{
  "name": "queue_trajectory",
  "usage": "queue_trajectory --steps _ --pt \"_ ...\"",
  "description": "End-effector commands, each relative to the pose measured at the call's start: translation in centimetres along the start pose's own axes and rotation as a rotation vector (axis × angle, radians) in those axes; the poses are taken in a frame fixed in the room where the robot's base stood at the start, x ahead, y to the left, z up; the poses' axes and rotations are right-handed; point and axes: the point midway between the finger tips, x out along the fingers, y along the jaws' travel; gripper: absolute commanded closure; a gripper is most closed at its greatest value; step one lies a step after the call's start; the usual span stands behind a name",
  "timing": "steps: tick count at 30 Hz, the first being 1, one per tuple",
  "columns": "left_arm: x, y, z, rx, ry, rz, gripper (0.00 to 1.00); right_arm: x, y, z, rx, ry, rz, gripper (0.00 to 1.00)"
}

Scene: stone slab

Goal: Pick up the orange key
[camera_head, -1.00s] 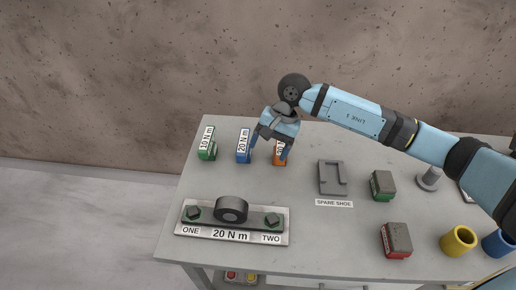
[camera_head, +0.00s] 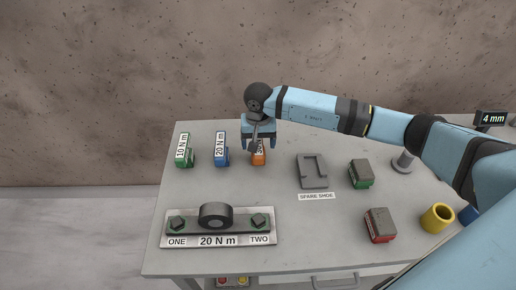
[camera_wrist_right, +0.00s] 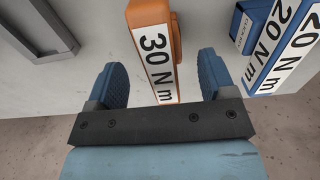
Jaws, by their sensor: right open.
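The orange key (camera_head: 258,158) stands on the grey table near its back edge, right of the blue key; my gripper partly covers it in the head view. In the right wrist view the orange key (camera_wrist_right: 150,50) carries a white "30 N m" label and lies between the two blue fingers. My right gripper (camera_head: 259,145) is open over it, its fingers (camera_wrist_right: 162,82) apart on either side with visible gaps. My left gripper is not in view.
The blue "20 N m" key (camera_head: 221,150) stands close on the left, the green "10 N m" key (camera_head: 184,151) beyond it. A grey spare shoe tray (camera_head: 312,172) lies right. A plate with bolts (camera_head: 218,239) sits in front. Coloured blocks and a yellow cup (camera_head: 437,217) stand right.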

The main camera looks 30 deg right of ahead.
Motion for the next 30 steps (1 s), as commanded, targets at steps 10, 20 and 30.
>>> queue_trajectory --steps 10,20,30 --pt "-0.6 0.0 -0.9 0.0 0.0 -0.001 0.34 4.1 -0.1 -0.3 0.001 -0.001 0.0 0.23" --pt "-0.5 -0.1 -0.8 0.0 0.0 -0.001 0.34 4.2 -0.1 -0.3 0.001 0.0 0.0 0.49" --pt "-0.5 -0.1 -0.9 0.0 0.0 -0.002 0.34 4.1 -0.1 -0.4 0.001 0.0 -0.001 0.96"
